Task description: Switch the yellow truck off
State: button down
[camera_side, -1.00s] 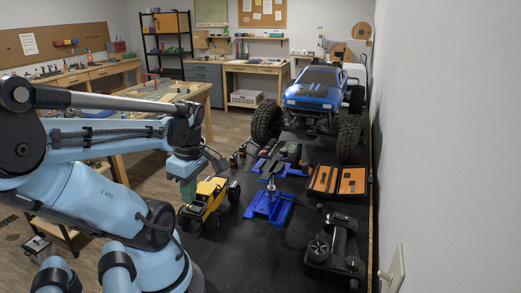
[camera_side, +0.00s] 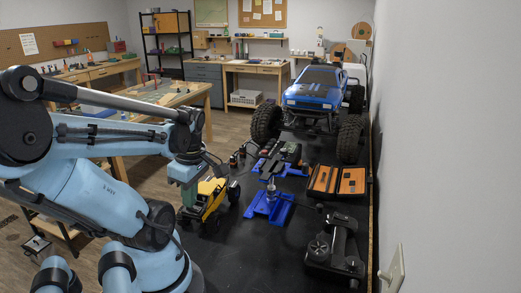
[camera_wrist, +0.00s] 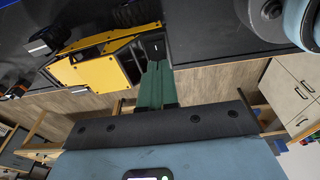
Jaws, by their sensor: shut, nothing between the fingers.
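The yellow truck (camera_side: 207,203) stands on the black bench mat, in front of my arm. In the wrist view its yellow panels (camera_wrist: 92,68) fill the upper left, with a small black part (camera_wrist: 153,46) at its near end. My gripper (camera_side: 189,200) points down at the truck's near left end. In the wrist view its green fingers (camera_wrist: 154,66) are together and empty, with their tips right by that black part. I cannot tell whether they touch it. No switch can be made out for certain.
A blue stand (camera_side: 268,207) with a dark chassis is just right of the truck. Bare mat lies in front.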

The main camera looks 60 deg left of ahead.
jog(key=shift+f, duration=0.2)
jog(key=shift+r, duration=3.5)
jog(key=w+d+m+t, duration=0.4)
jog(key=w+d+m, duration=0.4)
jog(key=m, duration=0.5)
jog(key=w+d+f+m+t+h, duration=0.1)
jog(key=w+d+m+t, duration=0.3)
jog(key=w+d+m, duration=0.5)
jog(key=w+m, duration=0.2)
jog(key=m, duration=0.3)
jog(key=shift+f, duration=0.2)
jog(key=c, duration=1.8)
grip_release()
jog(key=shift+w, duration=0.1)
jog(key=shift+c, duration=0.2)
